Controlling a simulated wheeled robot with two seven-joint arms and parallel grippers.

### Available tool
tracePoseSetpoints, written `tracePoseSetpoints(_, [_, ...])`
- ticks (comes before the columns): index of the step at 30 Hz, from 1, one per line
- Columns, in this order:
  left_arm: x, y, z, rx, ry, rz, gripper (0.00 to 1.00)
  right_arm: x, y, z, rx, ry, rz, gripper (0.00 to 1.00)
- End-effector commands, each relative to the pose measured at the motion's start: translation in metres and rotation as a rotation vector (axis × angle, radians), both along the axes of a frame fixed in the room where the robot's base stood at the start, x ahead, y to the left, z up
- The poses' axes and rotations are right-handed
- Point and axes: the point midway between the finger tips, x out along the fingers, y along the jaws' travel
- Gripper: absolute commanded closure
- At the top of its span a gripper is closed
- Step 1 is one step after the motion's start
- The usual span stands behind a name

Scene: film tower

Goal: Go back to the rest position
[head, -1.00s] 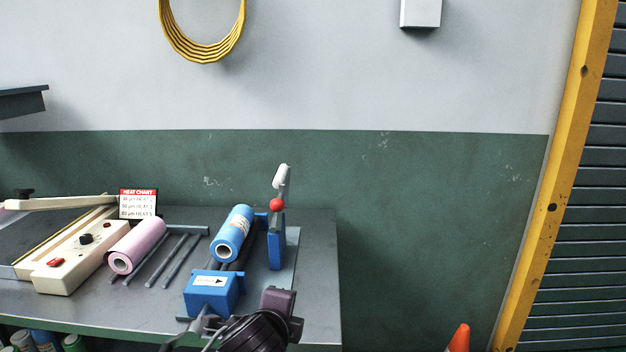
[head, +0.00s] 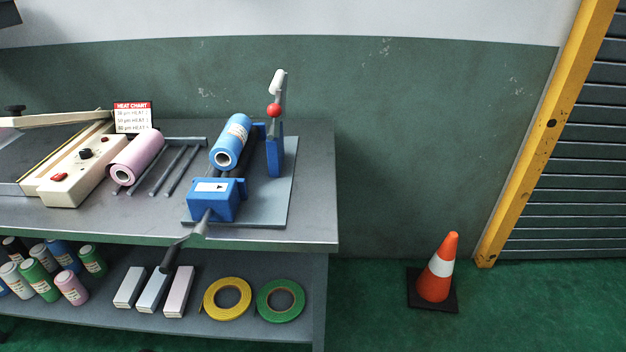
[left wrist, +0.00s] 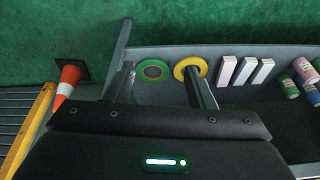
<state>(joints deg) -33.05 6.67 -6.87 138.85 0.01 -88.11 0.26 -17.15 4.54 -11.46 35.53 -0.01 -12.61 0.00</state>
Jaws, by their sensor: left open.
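My left gripper (left wrist: 164,84) shows in the left wrist view, its two fingers spread apart and nothing held between them. It is out of the head view. Beyond its fingers lie the lower shelf's green tape roll (left wrist: 153,70) and yellow tape roll (left wrist: 190,68), which the fingers do not appear to touch. My right gripper is in neither view. In the head view, a blue film roll (head: 232,140) rests on the blue-ended roller stand (head: 214,201) on the bench.
The steel bench (head: 290,236) carries a pink film roll (head: 137,157) and a cream sealer (head: 82,172). Its lower shelf holds several small rolls, boxes, a green tape roll (head: 281,300) and a yellow one (head: 227,299). A traffic cone (head: 437,275) stands right of the bench, with bare floor around it.

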Motion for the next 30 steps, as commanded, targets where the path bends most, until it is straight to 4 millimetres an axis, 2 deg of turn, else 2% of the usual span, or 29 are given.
tracePoseSetpoints(8, [0.014, -0.003, -0.079, 0.004, 0.033, -0.01, 0.51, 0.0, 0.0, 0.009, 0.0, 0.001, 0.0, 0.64])
tracePoseSetpoints(11, [0.014, -0.004, -0.116, 0.005, 0.048, -0.013, 0.51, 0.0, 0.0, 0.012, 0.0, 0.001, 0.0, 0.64])
tracePoseSetpoints(14, [0.008, -0.003, -0.162, 0.006, 0.067, -0.017, 0.51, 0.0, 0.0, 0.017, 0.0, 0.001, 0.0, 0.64])
tracePoseSetpoints(16, [-0.001, -0.002, -0.199, 0.008, 0.083, -0.02, 0.51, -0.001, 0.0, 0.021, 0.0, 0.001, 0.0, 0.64])
tracePoseSetpoints(20, [-0.03, 0.002, -0.267, 0.01, 0.113, -0.026, 0.51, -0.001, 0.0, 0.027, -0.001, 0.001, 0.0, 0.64])
tracePoseSetpoints(24, [-0.076, 0.009, -0.33, 0.014, 0.146, -0.034, 0.51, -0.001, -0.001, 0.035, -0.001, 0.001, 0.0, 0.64])
tracePoseSetpoints(27, [-0.116, 0.016, -0.365, 0.017, 0.167, -0.039, 0.51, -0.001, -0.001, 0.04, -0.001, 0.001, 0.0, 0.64])
tracePoseSetpoints(30, [-0.155, 0.023, -0.39, 0.02, 0.184, -0.042, 0.51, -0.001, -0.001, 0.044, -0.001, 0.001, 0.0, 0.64])
